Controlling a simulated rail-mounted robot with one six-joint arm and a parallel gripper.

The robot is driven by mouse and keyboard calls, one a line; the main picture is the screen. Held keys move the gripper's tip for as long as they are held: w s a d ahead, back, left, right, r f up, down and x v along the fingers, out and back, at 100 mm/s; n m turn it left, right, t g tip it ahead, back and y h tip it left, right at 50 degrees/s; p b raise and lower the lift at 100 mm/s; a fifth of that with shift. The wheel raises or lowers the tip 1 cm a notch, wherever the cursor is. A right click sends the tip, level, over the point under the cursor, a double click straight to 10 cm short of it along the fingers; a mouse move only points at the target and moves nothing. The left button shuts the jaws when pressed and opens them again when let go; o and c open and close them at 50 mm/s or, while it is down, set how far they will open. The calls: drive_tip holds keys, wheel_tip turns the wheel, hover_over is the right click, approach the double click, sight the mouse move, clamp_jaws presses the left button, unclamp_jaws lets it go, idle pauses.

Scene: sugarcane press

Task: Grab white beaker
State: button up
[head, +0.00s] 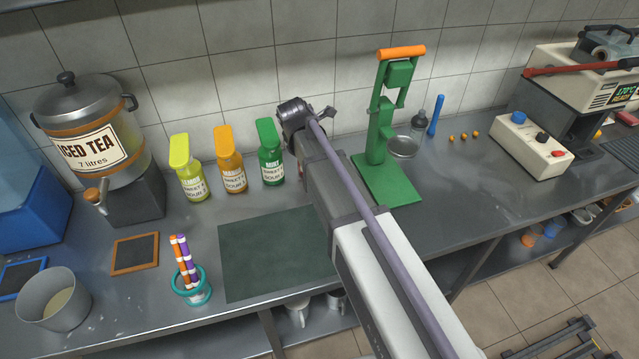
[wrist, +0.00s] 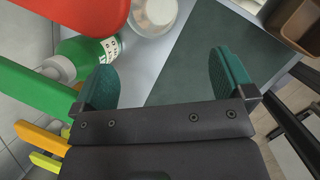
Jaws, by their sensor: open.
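A pale round vessel (wrist: 153,14), seen from above and cut by the top edge of the wrist view, stands beside the dark green mat; it may be the white beaker. It does not show in the head view, where my arm blocks that area. My gripper (wrist: 172,78) is open and empty, its two teal fingers apart. The vessel lies beyond the fingertips, towards the top of the wrist view. My fingers are hidden in the head view. White cups (head: 298,309) also show under the counter there.
The dark green mat (head: 262,262) is bare where visible. A green bottle (head: 270,160) stands by the wall; it is close left of my fingers in the wrist view (wrist: 88,55). A red part (wrist: 82,14) is near too. The green press (head: 376,140) stands right of my arm.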

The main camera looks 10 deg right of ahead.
drive_tip(key=shift+n, duration=0.6)
drive_tip(key=b+x, duration=0.2)
drive_tip(key=x, duration=0.1)
drive_tip(key=b+x, duration=0.3)
drive_tip(key=shift+w+a, duration=0.2)
drive_tip(key=shift+w, duration=0.25)
drive_tip(key=shift+d+r, duration=0.1)
drive_tip(key=b+x, duration=0.5)
drive_tip(key=c, duration=1.2)
drive_tip(key=shift+r, duration=0.15)
